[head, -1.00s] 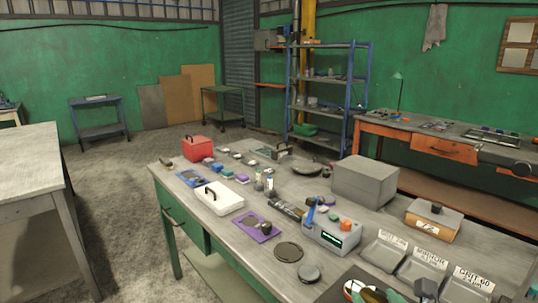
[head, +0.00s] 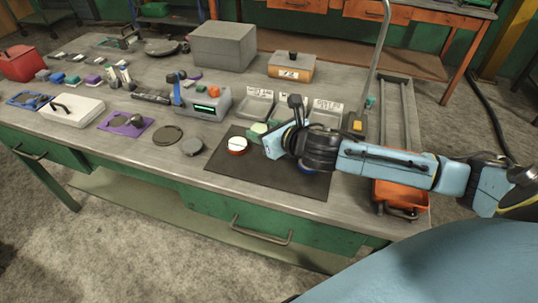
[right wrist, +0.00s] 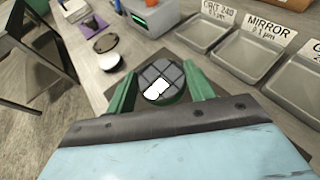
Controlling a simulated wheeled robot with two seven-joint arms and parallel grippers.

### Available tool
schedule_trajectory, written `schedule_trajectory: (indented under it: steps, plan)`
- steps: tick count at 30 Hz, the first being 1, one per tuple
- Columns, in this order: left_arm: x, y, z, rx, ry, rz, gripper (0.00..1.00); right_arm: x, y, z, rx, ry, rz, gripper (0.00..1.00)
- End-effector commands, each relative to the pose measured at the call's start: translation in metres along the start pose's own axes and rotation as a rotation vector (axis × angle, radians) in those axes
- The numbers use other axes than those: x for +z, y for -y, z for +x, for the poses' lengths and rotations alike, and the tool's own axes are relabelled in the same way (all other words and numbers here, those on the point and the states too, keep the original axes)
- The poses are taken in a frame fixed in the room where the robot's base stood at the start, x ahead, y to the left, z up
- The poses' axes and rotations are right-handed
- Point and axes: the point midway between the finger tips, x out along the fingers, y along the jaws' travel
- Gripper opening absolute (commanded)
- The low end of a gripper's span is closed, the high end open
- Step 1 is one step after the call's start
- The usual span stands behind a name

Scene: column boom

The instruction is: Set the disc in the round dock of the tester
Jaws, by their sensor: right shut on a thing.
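My right gripper (head: 268,140) reaches in from the right over the dark mat. My left gripper is not in view.
Labelled trays (head: 257,105) stand behind. A lamp post (head: 371,70) rises at right.

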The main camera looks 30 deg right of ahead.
Motion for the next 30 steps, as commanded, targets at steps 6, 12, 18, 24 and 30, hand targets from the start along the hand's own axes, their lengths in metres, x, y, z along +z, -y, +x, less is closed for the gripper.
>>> schedule_trajectory:
  steps: [6, 12, 18, 24, 30]
  plan:
    - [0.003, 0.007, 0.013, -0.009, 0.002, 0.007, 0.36, -0.034, -0.001, 0.014, 0.000, 0.001, 0.001, 0.19]
    - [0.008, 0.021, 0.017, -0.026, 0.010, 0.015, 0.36, -0.049, -0.001, 0.020, 0.000, 0.001, 0.001, 0.19]
    - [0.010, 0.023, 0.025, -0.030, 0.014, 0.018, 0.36, -0.072, -0.001, 0.030, 0.000, 0.001, 0.000, 0.19]
    - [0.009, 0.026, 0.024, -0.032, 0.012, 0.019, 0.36, -0.071, -0.001, 0.029, 0.000, 0.002, -0.002, 0.19]
    - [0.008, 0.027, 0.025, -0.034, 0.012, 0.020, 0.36, -0.075, -0.001, 0.030, -0.001, -0.001, 0.000, 0.58]
